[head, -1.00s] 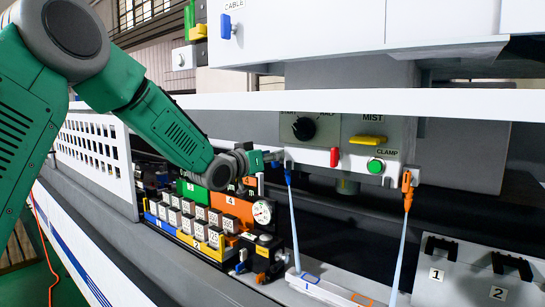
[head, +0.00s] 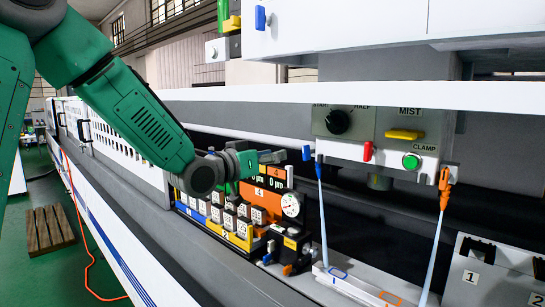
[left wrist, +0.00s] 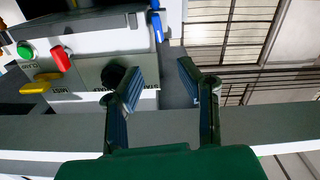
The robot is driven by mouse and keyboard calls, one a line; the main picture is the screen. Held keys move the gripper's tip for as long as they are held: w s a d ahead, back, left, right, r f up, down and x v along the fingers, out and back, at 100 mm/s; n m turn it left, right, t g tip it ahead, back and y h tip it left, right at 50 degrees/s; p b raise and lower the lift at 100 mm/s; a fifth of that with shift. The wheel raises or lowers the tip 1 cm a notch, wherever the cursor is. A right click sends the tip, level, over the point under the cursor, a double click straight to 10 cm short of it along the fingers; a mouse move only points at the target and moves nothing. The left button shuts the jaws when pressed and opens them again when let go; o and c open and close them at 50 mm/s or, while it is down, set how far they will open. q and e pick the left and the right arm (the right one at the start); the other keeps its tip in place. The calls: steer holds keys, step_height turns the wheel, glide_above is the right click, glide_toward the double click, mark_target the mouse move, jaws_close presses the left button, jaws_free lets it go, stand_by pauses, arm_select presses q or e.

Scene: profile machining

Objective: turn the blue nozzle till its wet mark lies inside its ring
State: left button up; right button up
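The blue nozzle (head: 307,153) sits at the lower left corner of the control box, with a pale stream running down from it. The stream's lower end is close to the left side of the blue ring (head: 338,273) on the white strip; the wet mark itself is too small to make out. My left gripper (head: 282,156) is just left of the nozzle, apart from it. In the left wrist view its fingers (left wrist: 156,80) are spread with nothing between them, and the blue nozzle (left wrist: 156,25) shows beyond them, near the top. My right gripper is not in view.
The orange nozzle (head: 445,180) and its stream stand to the right, above an orange ring (head: 390,298). The control box has a black knob (head: 337,121), red lever (head: 368,151), yellow handle (head: 404,135) and green button (head: 411,161). Racked blocks and a gauge (head: 291,205) lie below the gripper.

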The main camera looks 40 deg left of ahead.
arm_select(q)
steer(key=shift+a, duration=0.1)
stand_by(0.4)
steer(key=s+d+f+g, duration=0.2)
steer(key=d+f+g, duration=0.1)
steer(key=f, duration=0.7)
steer(key=s+d+f+g, duration=0.2)
steer(key=s+f, duration=0.1)
steer(key=f, duration=0.7)
steer(key=s+d+f+g, duration=0.2)
steer(key=d+f+g, duration=0.1)
steer(key=f, duration=0.8)
steer(key=s+d+f+g, duration=0.25)
steer(key=s+f, duration=0.45)
steer(key=s, duration=0.4)
steer(key=s+d+f+g+y, duration=0.15)
steer(key=s+f+g, duration=0.25)
steer(key=s+f, duration=0.45)
steer(key=s+d+f+g, duration=0.35)
steer(key=s+f, duration=0.25)
steer(key=s, duration=0.7)
steer(key=w+f+m+b, duration=0.1)
steer(key=w+f+b, duration=0.2)
steer(key=f+b, duration=1)
steer(key=shift+w+d+f+t+b, duration=0.15)
steer(key=shift+w+f+t+b, duration=0.15)
steer(key=shift+b, duration=0.8)
